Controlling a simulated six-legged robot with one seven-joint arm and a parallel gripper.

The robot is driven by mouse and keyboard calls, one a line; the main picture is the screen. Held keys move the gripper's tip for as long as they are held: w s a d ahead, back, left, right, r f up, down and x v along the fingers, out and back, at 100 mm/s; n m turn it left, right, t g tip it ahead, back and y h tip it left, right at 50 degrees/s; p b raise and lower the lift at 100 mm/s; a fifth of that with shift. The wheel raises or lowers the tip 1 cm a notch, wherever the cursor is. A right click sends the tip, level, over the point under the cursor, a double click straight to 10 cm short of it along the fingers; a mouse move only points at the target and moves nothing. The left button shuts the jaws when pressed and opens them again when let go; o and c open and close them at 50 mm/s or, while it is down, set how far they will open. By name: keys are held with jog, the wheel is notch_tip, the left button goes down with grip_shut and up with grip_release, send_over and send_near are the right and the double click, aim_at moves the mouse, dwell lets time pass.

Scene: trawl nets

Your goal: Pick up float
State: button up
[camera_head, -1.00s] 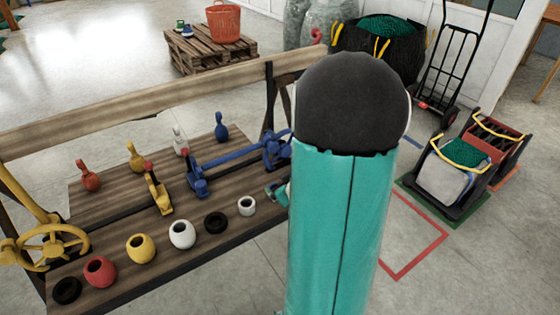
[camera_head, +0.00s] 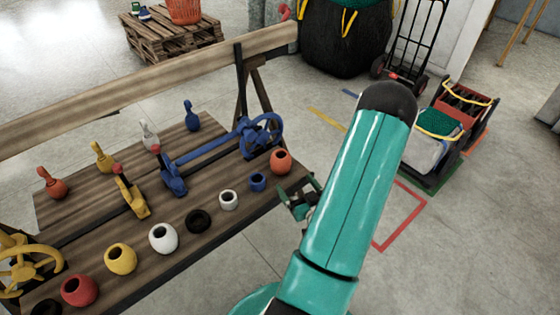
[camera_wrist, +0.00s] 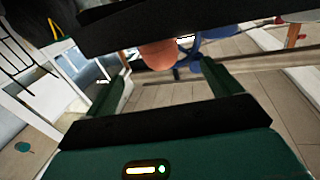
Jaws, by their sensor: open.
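Rounded, hollow floats line the front of a wooden bench (camera_head: 85,190). They include a red one (camera_head: 80,290), a yellow one (camera_head: 121,258), a white one (camera_head: 163,238), a smaller white one (camera_head: 228,200), a blue one (camera_head: 258,182) and an orange-red one (camera_head: 281,161) at the right end. My green gripper (camera_head: 298,203) is just off the bench's right end, close to the orange-red float. In the wrist view the open gripper (camera_wrist: 165,82) is empty, and an orange float (camera_wrist: 159,54) shows beyond the fingers, partly cut off by a dark bar.
Red, yellow, white and blue pin-shaped pieces (camera_head: 192,115) stand at the bench's rear. A blue handwheel (camera_head: 262,135) is close behind the orange-red float. A black ring (camera_head: 198,221) lies between floats. Crates (camera_head: 435,140) and a hand truck (camera_head: 420,45) stand right.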

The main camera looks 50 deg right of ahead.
aim_at(286, 169)
jog(key=x, duration=0.9)
jog(key=shift+w+d+f, duration=0.15)
jog(key=shift+d, duration=0.15)
jog(key=c, duration=1.1)
